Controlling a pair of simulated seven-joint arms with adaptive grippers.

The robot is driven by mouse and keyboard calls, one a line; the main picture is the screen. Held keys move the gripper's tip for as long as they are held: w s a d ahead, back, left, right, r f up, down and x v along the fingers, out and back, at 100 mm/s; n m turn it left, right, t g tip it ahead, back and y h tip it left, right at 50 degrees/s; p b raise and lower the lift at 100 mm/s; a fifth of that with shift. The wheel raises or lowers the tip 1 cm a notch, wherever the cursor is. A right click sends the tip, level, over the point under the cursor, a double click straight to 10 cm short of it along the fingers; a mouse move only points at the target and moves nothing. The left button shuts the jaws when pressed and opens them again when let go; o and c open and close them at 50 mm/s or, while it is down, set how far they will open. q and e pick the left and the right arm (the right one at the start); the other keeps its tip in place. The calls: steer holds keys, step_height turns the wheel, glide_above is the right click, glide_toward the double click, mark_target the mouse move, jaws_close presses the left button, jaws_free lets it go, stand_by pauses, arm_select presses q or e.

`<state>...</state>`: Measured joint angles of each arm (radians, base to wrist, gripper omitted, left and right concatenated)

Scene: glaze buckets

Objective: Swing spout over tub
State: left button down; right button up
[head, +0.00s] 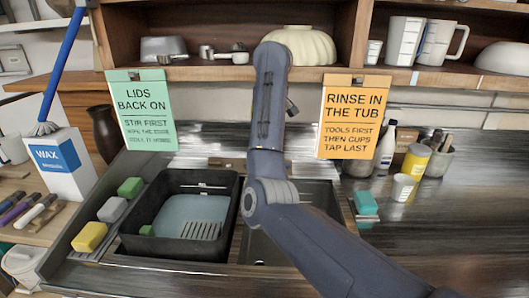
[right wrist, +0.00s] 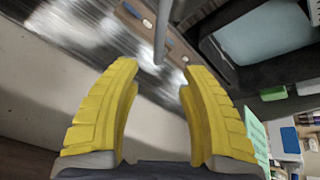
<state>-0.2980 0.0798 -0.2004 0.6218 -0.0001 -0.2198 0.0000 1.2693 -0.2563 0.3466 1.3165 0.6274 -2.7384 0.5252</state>
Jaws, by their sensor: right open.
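The black tub (head: 232,205) stands in the left part of the sink and holds pale blue water and a slotted grey piece. In the right wrist view the tub (right wrist: 228,72) is at the upper right. A thin grey pipe, which looks like the spout (right wrist: 161,30), comes down from the top edge there. It shows between the yellow fingers of my right gripper (right wrist: 160,72), which is open; I cannot tell how far beyond the fingertips it is. In the head view my right arm hides the spout and its own gripper. My left gripper is not in view.
Sponges (head: 90,236) line the sink's left edge. A green sign (head: 142,105) and an orange sign (head: 352,115) hang from the shelf (head: 200,73). A white bottle (head: 386,146), yellow can (head: 414,161) and small cup (head: 402,187) stand at right. The right counter front is clear.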

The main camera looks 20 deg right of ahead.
steer(key=x, duration=1.6)
steer(key=shift+f, duration=0.1)
jaws_close()
